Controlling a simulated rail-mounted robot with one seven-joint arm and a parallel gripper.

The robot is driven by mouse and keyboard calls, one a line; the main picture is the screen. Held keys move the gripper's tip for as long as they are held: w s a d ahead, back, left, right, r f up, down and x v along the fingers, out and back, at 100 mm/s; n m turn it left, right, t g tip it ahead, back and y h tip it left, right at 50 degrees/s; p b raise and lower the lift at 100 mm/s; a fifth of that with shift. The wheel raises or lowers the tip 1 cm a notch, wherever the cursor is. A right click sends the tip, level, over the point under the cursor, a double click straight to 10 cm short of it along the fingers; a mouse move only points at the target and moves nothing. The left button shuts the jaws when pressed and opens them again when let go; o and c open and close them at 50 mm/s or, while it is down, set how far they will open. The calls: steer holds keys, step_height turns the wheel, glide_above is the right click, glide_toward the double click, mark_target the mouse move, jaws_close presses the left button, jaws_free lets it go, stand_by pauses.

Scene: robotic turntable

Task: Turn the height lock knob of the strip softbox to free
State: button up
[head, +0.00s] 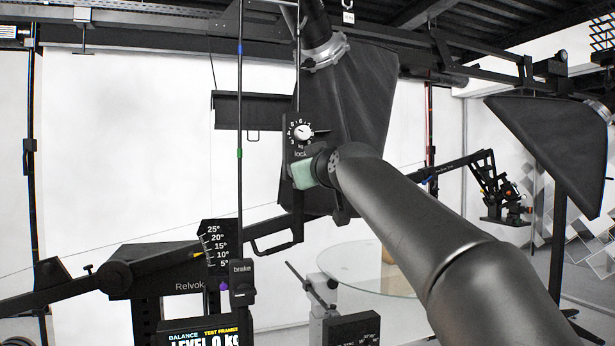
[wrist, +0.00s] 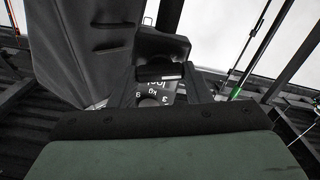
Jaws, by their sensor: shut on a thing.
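The strip softbox (head: 362,95) hangs dark and tall behind my arm in the head view. The height lock knob (wrist: 160,72), dark with a white line, sits between my fingers in the wrist view. My gripper (wrist: 160,86) is shut on it, a finger on either side. The white line lies roughly across the picture. In the head view my gripper's pale green body covers the knob. The lettering appears upside down in the wrist view and is partly covered.
A balance stand with an angle scale (head: 217,245) and a brake block (head: 242,285) stands at left. A round glass table (head: 365,268) is behind my arm. Another softbox (head: 560,140) hangs at right. Thin vertical rods run close to the control plate.

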steer(key=shift+a+f+n+b, duration=0.1)
steer(key=shift+n+b, duration=0.9)
steer(key=shift+n, duration=2.6)
steer(key=shift+f+n+b, duration=0.1)
steer(key=shift+n+b, duration=0.85)
steer(key=shift+n, duration=2.65)
steer(key=o, duration=1)
